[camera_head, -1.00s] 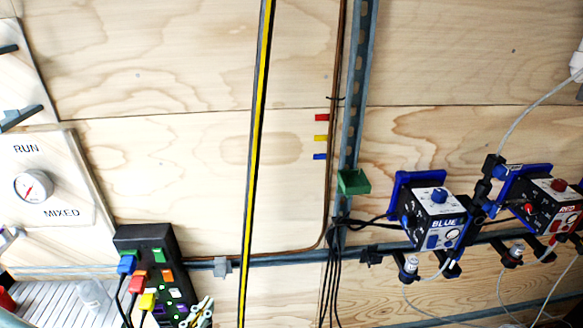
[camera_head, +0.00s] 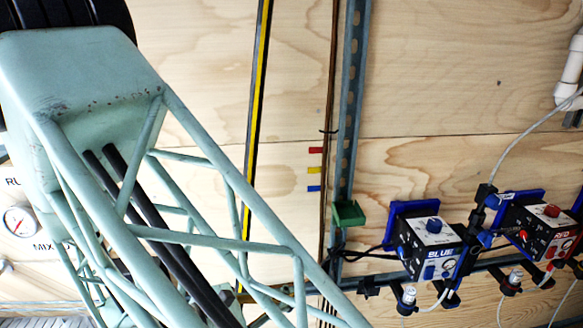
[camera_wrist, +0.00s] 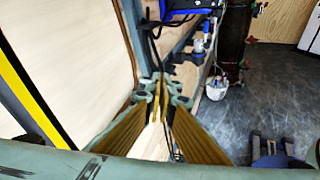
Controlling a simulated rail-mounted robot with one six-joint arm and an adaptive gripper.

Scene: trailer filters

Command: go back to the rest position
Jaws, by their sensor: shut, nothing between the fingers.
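My gripper (camera_wrist: 161,88) shows in the wrist view, with its yellowish finger pads running up to tips that meet. It is shut and empty, and hangs in free space in front of the plywood wall (camera_wrist: 78,45). In the head view my green lattice arm covers the left side, and the gripper itself cannot be made out there. The rest position is not marked by anything in these views.
The BLUE unit (camera_head: 430,245) and RED unit (camera_head: 545,228) are mounted at right with hoses. A yellow-black strip (camera_head: 258,85) runs down the wall. A white bucket (camera_wrist: 216,88) stands on dark floor (camera_wrist: 270,95).

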